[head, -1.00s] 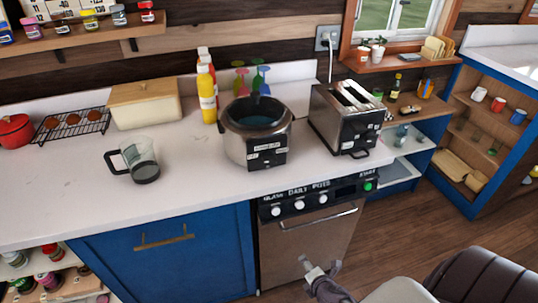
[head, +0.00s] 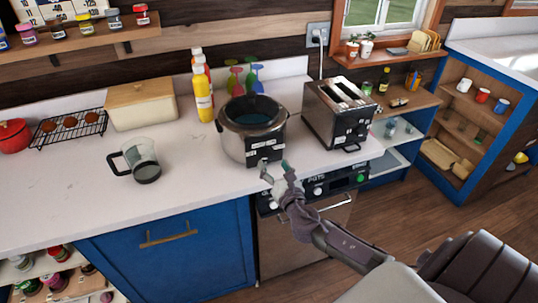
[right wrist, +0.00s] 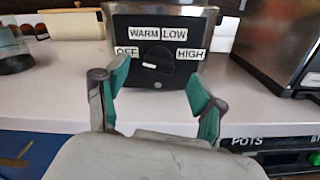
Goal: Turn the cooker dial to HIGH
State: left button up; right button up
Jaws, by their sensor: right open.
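The cooker (head: 237,146) is a silver pot with a black front panel, standing on the white counter. In the right wrist view its black dial (right wrist: 158,58) sits among labels WARM, LOW, OFF and HIGH (right wrist: 190,54). A pale mark shows on the dial's left part, toward the OFF side; its exact setting is hard to tell. My right gripper (head: 276,170) is open and empty in front of the panel. In the right wrist view its two teal-padded fingers (right wrist: 158,88) spread to either side below the dial, apart from it. My left gripper is not in view.
A toaster (head: 325,123) stands right of the cooker. A glass jug (head: 145,163) is to the left, and yellow and red bottles (head: 204,95) stand behind. A dishwasher-like front (head: 305,240) with knobs lies below the counter edge. The counter between jug and cooker is clear.

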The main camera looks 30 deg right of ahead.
aim_at(268, 157)
jog(key=shift+x, duration=2.25)
jog(key=shift+c, duration=0.2)
jog(key=c, duration=1.1)
